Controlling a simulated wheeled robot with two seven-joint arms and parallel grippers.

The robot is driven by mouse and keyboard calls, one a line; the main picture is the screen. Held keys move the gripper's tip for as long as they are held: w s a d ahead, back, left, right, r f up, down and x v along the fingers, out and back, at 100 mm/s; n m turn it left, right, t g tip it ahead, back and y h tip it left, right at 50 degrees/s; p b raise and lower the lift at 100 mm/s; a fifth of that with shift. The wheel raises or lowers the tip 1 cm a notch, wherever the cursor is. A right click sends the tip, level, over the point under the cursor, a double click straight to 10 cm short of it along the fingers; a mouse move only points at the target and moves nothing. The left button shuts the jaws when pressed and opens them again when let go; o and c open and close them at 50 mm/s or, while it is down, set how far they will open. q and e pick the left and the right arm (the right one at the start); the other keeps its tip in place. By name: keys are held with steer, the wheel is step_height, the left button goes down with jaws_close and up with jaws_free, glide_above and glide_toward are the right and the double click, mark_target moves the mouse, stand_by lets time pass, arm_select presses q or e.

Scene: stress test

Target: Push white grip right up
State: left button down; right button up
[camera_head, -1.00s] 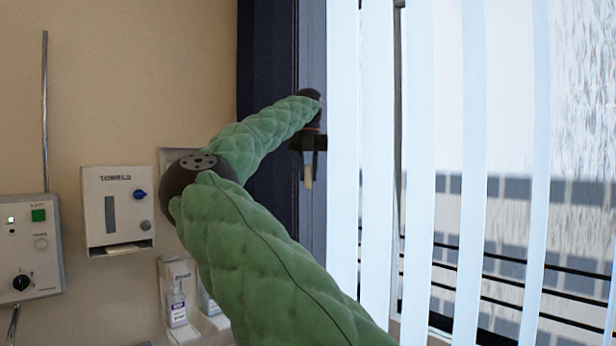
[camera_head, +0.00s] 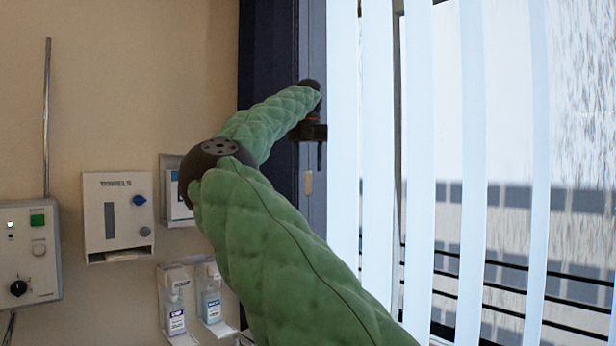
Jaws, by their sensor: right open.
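The white grip (camera_head: 308,183) is a small pale upright piece on the dark window frame (camera_head: 313,225), left of the blinds. My right arm, in a green quilted cover, reaches up to the frame from the bottom. My right gripper (camera_head: 320,158) is dark and points down. It is open, and its visible finger is just above and to the right of the grip. The grip is not between its fingers as far as I can see; whether they touch is unclear. My left gripper is out of view.
White vertical blinds (camera_head: 376,200) hang close to the right of the gripper. On the wall at left are a towel dispenser (camera_head: 117,240), a control box (camera_head: 25,265) and two bottles in holders, one purple-labelled (camera_head: 176,312) and one blue-labelled (camera_head: 211,304).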

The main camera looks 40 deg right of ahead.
step_height(320, 180, up, 2)
steer(key=shift+r, duration=0.1)
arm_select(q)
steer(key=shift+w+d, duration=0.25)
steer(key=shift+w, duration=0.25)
arm_select(e)
steer(key=shift+r, duration=0.9)
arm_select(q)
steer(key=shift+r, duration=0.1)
